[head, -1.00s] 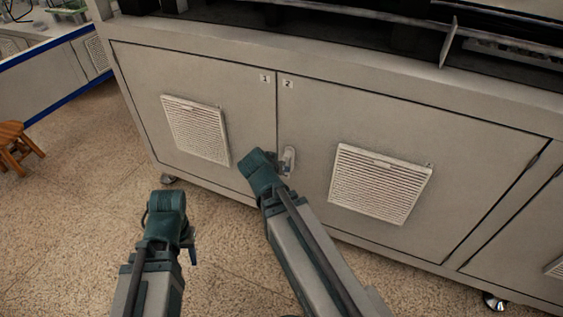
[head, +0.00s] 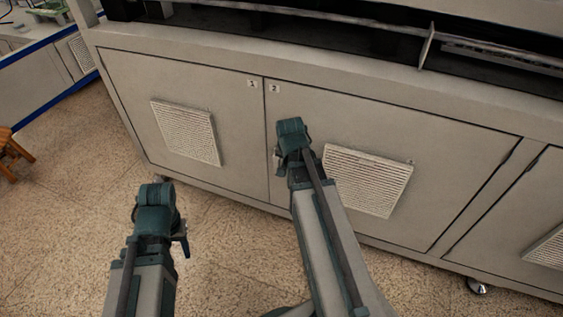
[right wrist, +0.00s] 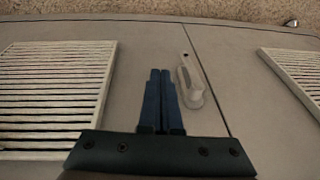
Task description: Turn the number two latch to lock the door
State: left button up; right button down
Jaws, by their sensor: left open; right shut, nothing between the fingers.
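The number two door (head: 400,118) is a grey cabinet door, shut flush, with a small "2" label (head: 274,88) at its upper left corner. Its latch (right wrist: 191,82) is a pale handle close to the door seam in the right wrist view. The handle lies lengthwise, roughly along the seam. In the head view my right arm hides the latch. My right gripper (right wrist: 160,100) is shut and empty, beside the latch on the vent side; I cannot tell whether they touch. My left gripper (head: 183,240) is open, low above the floor, away from the cabinet.
The number one door (head: 235,130) is to the left, also flush. A slatted vent (head: 368,180) is on the number two door, and another (head: 186,132) on the number one door. A wooden stool (head: 12,155) stands at far left. The floor before the cabinet is clear.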

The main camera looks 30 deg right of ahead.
aim_at(277, 164)
jog(key=d+r+m+y+p, duration=0.1)
jog(key=d+r+y+p, duration=0.1)
jog(key=d+r+y, duration=0.15)
pick_arm(q)
notch_tip(277, 164, down, 7)
jog(key=b, duration=1)
pick_arm(e)
jog(key=w+a+f, duration=0.2)
jog(key=w+f, duration=0.3)
jog(key=f, duration=0.5)
jog(key=shift+w+a+f, duration=0.2)
jog(key=shift+w+a, duration=0.15)
jog(key=shift+w, duration=0.05)
